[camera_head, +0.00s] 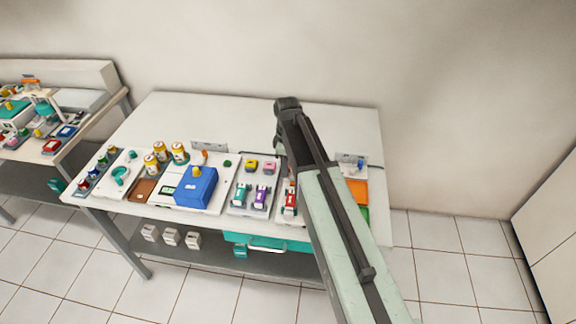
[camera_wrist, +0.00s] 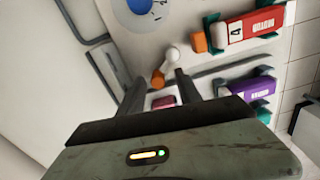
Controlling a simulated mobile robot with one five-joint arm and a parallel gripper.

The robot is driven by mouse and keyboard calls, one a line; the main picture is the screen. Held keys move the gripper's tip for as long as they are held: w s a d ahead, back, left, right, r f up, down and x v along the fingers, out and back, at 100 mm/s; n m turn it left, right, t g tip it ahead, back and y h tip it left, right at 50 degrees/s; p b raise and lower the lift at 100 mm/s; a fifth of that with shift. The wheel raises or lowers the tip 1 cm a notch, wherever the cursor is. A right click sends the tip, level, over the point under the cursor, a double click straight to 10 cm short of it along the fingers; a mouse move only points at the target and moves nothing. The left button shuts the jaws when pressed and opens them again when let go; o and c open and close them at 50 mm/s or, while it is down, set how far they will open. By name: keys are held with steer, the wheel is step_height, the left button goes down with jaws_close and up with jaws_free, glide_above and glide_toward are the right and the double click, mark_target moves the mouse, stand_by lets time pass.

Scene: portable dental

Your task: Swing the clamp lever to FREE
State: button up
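In the wrist view, a small lever (camera_wrist: 165,66) with an orange end and a white rounded end lies on a pale panel. I take it to be the clamp lever; no FREE mark is readable. My gripper (camera_wrist: 160,78) has its two dark fingers apart, with the lever's orange end in the gap near the fingertips. I cannot tell whether a finger touches it. In the head view, my gripper (camera_head: 279,148) points down over the right half of the table, and my arm hides the lever there.
In the wrist view, a red cartridge (camera_wrist: 255,25) marked 4 and a purple cartridge (camera_wrist: 247,90) sit right of the lever. A pink piece (camera_wrist: 163,102) lies between the fingers.

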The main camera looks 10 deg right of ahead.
step_height(320, 180, up, 8)
steer(key=p, duration=0.8)
steer(key=shift+f, duration=0.1)
steer(key=s+d+m, duration=0.2)
steer(key=s+m, duration=0.4)
steer(key=s, duration=0.1)
steer(key=s+d+m, duration=0.2)
steer(key=s+m, duration=0.5)
steer(key=s, duration=0.1)
steer(key=shift+s+d, duration=0.3)
steer(key=shift+d, duration=0.05)
steer(key=shift+c, duration=0.4)
